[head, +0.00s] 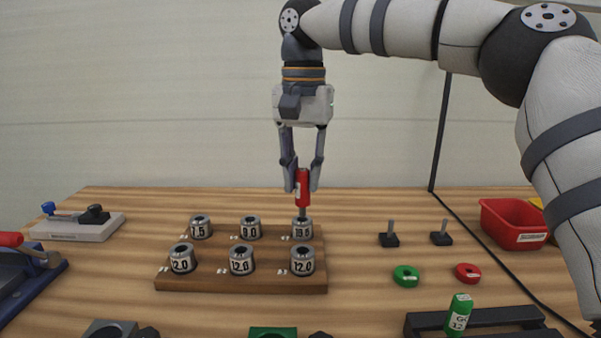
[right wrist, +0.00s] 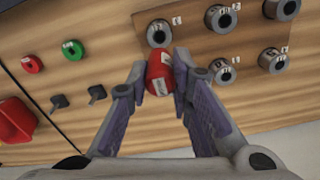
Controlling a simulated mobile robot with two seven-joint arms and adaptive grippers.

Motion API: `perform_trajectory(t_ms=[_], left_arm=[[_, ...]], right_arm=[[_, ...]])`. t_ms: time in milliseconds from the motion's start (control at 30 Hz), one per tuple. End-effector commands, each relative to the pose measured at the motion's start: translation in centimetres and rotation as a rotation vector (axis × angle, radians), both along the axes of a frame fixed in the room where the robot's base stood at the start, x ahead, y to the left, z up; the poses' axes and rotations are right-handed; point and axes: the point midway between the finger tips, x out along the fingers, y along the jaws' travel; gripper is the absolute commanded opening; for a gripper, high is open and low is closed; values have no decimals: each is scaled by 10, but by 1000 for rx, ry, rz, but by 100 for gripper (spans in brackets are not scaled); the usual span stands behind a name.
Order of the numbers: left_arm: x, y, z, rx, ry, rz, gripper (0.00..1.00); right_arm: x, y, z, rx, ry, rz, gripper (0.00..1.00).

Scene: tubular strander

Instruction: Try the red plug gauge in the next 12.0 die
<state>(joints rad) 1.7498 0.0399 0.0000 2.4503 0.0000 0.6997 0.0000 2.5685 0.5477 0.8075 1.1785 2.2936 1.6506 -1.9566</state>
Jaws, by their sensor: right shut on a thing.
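My right gripper (head: 302,184) is shut on the red plug gauge (head: 302,190) and holds it upright, its grey pin pointing down. The pin is at the mouth of the back-right die (head: 302,229), whose label looks like 19.0; I cannot tell whether it has entered. In the right wrist view the gauge (right wrist: 160,67) hides that die. Three dies marked 12.0 stand in the front row: left (head: 182,259), middle (head: 242,260) and right (head: 302,261). The right one also shows in the wrist view (right wrist: 158,34). My left gripper is not in view.
The wooden die block (head: 225,281) also holds dies marked 7.5 (head: 200,227) and 9.0 (head: 250,228). To the right are a green ring (head: 406,276), a red ring (head: 467,273), a green gauge (head: 459,313) by a dark rack (head: 425,323), and a red bin (head: 512,224).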

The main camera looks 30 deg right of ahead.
Motion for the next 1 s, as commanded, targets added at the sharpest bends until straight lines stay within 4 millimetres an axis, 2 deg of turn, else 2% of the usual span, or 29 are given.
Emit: perform_trajectory(t_ms=[233, 700, 1000], left_arm=[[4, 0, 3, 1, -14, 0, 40], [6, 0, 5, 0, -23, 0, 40], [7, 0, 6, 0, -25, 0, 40]], right_arm=[[-1, 0, 1, 3, -3, -15, 0], [0, 0, -48, 1, 2, -14, 0], [0, 1, -66, 3, 0, -13, 0]])
